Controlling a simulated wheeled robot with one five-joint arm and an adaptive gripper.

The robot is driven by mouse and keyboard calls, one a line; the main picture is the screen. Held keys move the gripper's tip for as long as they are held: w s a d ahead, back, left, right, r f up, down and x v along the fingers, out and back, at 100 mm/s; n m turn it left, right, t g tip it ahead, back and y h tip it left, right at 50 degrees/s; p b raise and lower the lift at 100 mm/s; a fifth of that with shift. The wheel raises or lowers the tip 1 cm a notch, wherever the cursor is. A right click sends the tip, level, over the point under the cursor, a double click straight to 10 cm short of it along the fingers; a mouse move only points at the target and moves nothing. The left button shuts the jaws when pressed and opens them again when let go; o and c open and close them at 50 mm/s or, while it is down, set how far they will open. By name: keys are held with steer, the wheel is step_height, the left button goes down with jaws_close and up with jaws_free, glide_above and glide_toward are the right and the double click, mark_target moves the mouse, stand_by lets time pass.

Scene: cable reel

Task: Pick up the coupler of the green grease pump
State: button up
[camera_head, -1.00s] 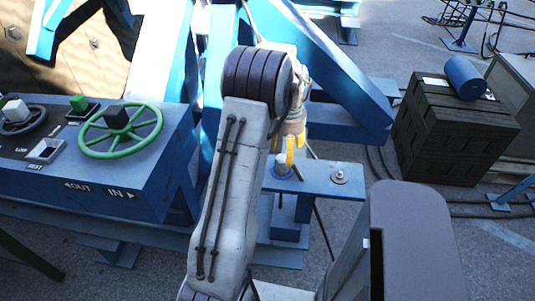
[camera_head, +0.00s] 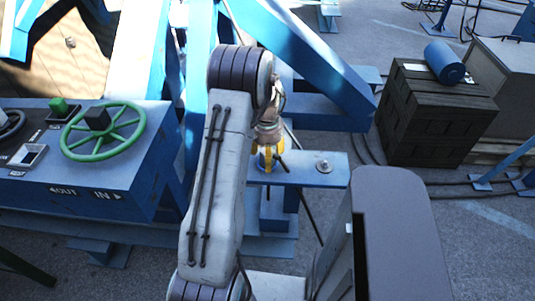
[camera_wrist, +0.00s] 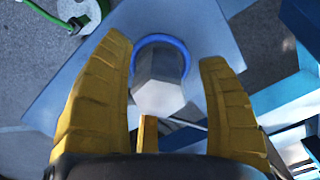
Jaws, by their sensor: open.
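A hexagonal metal coupler (camera_wrist: 158,85) with a blue ring round its base stands on a blue-grey shelf (camera_wrist: 205,30) in the wrist view. My gripper (camera_wrist: 165,55) is open, its yellow fingers on either side of the coupler with gaps between. In the head view my gripper (camera_head: 268,158) is over the left part of the shelf (camera_head: 300,174) and hides most of this coupler. A second metal fitting (camera_head: 323,166) stands at the shelf's right end. A green curved piece (camera_wrist: 42,10) shows at the wrist view's top left corner. Which coupler belongs to the green pump, I cannot tell.
A blue panel with a green handwheel (camera_head: 103,132) is at the left. Blue frame beams (camera_head: 310,60) rise behind my gripper. A dark crate (camera_head: 435,115) with a blue cylinder (camera_head: 445,62) on it stands at the right, with cables on the ground.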

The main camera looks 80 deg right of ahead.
steer(key=shift+f, duration=0.55)
steer(key=shift+c, duration=0.4)
jaws_close()
